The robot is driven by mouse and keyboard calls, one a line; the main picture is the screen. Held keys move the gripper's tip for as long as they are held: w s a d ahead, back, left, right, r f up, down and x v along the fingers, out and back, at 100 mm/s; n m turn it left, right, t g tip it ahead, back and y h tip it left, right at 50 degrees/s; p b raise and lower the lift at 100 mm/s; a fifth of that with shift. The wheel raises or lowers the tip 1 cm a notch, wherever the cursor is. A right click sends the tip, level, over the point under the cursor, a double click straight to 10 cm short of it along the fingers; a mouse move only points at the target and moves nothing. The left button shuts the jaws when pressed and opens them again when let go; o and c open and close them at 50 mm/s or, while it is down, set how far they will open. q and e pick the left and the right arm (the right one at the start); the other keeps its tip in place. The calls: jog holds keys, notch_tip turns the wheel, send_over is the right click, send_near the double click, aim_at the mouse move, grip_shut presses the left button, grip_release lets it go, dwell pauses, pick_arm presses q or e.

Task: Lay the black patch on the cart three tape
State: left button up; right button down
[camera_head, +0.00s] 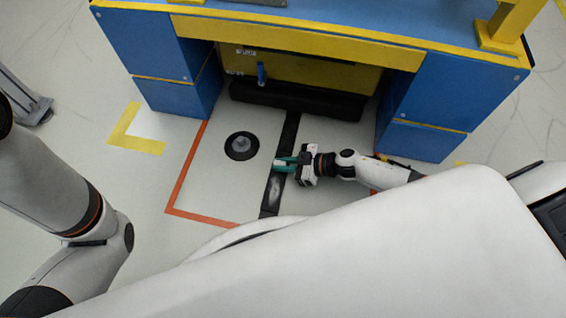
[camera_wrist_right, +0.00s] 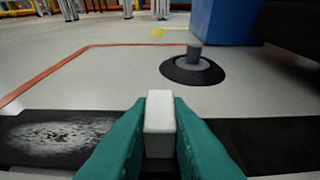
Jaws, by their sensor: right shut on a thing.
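A black tape strip (camera_head: 290,135) runs along the floor under the blue bench. It has a whitish worn area (camera_head: 274,190), which shows at the left in the right wrist view (camera_wrist_right: 60,136). My right gripper (camera_head: 279,164), with green fingers, is low over the strip beside this worn area. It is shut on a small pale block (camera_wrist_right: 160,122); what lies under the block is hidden. A round black disc (camera_head: 233,154) with a grey knob lies on the floor to the left, apart from the gripper. I cannot tell which black piece is the patch. My left gripper is out of view.
The blue and yellow bench (camera_head: 300,42) stands around the bay, with cabinets (camera_head: 177,98) on both sides. A long black bar (camera_head: 300,100) lies at its back. An orange line (camera_head: 187,165) borders the bay. Floor between disc and strip is clear.

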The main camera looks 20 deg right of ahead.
jog(key=shift+f+b, duration=0.35)
jog(key=shift+f, duration=0.3)
